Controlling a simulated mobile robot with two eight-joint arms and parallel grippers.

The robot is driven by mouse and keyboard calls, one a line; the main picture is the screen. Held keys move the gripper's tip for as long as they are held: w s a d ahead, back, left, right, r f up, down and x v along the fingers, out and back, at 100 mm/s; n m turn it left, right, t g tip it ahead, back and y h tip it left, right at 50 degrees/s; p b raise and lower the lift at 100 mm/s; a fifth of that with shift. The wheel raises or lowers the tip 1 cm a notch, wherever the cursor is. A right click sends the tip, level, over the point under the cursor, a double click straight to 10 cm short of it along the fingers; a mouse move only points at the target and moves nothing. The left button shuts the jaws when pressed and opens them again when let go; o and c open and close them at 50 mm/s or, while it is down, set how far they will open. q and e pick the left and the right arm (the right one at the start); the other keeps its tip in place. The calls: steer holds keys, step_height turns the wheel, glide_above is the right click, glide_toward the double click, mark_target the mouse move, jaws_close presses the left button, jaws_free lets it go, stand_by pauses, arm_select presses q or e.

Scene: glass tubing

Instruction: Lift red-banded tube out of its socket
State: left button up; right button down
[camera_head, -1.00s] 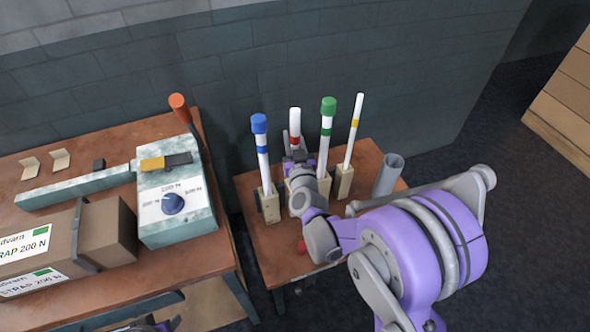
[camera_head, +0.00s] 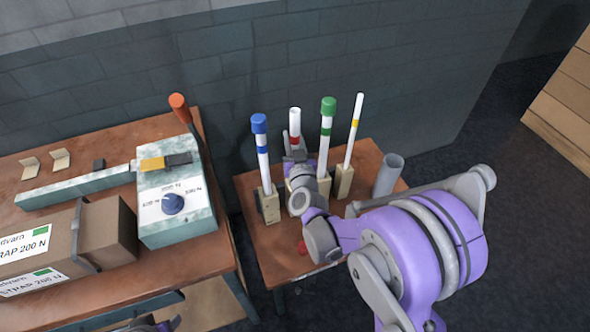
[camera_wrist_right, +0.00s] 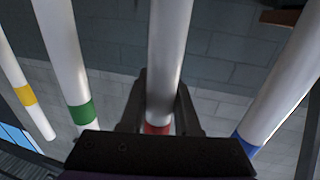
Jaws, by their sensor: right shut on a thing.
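The red-banded tube (camera_head: 295,120) is white and stands upright in the middle of the row on the small table. Its lower end and its socket are hidden behind my right gripper (camera_head: 297,158). In the right wrist view the tube (camera_wrist_right: 168,60) runs between the two dark fingers of my right gripper (camera_wrist_right: 160,110), which are shut on it near the red band. The small part low at the left edge of the table in the head view does not show my left gripper's fingers clearly.
A blue-capped tube (camera_head: 261,145) stands left of it; a green-capped tube (camera_head: 326,135) and a yellow-banded tube (camera_head: 354,130) stand close on the right, each in a beige block. A grey cylinder (camera_head: 388,177) stands at the table's right. A testing device (camera_head: 175,205) sits on the left bench.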

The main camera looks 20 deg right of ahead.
stand_by(0.5)
step_height(320, 180, up, 21)
steer(key=p, duration=0.4)
stand_by(0.7)
